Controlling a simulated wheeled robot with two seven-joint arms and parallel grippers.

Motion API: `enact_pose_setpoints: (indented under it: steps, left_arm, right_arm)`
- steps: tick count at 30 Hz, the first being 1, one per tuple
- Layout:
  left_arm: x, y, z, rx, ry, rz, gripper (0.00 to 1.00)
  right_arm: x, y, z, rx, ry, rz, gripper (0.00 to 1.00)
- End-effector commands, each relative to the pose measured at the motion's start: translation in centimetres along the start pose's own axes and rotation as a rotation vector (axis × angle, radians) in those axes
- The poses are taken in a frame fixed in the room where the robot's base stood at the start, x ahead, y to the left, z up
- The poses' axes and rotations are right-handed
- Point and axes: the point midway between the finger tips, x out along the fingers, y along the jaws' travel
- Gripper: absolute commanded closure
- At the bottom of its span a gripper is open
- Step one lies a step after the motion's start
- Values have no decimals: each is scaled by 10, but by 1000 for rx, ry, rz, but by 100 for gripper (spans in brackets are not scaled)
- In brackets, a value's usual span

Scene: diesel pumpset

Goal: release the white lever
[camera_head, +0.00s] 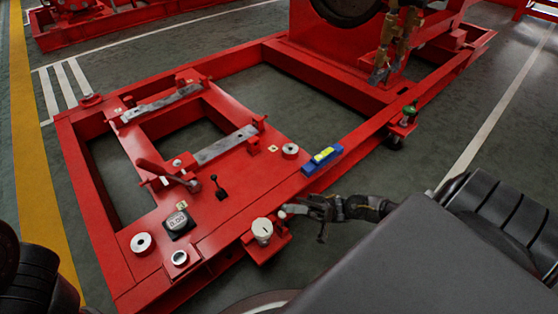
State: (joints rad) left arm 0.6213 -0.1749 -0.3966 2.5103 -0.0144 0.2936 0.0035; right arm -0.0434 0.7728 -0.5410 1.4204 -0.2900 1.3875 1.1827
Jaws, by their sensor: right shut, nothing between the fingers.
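A white round-capped fitting (262,231), which I take to be the white lever's body, stands on a small red bracket (267,251) at the near side of the red frame. A small pale knob (283,214) shows just right of it; I cannot tell for certain whether it is the lever's tip. My right gripper (304,208) comes in from the right, its fingers pointing left towards the knob. It is shut and empty. Whether it touches the knob cannot be told. My left gripper is not in view.
The red frame (225,182) carries a black-knobbed lever (219,188), a gauge (178,222), metal bars and a blue-yellow level (322,160). A green-topped fitting (409,112) stands farther along the near side.

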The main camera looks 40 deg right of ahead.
Motion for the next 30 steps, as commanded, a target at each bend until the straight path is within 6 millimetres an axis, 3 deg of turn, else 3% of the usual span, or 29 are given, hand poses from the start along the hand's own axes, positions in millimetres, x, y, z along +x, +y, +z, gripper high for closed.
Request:
enact_pose_setpoints:
  steps: [30]
  left_arm:
    - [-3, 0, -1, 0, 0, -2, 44]
  right_arm:
    - [-12, -14, 7, -84, 8, -45, 100]
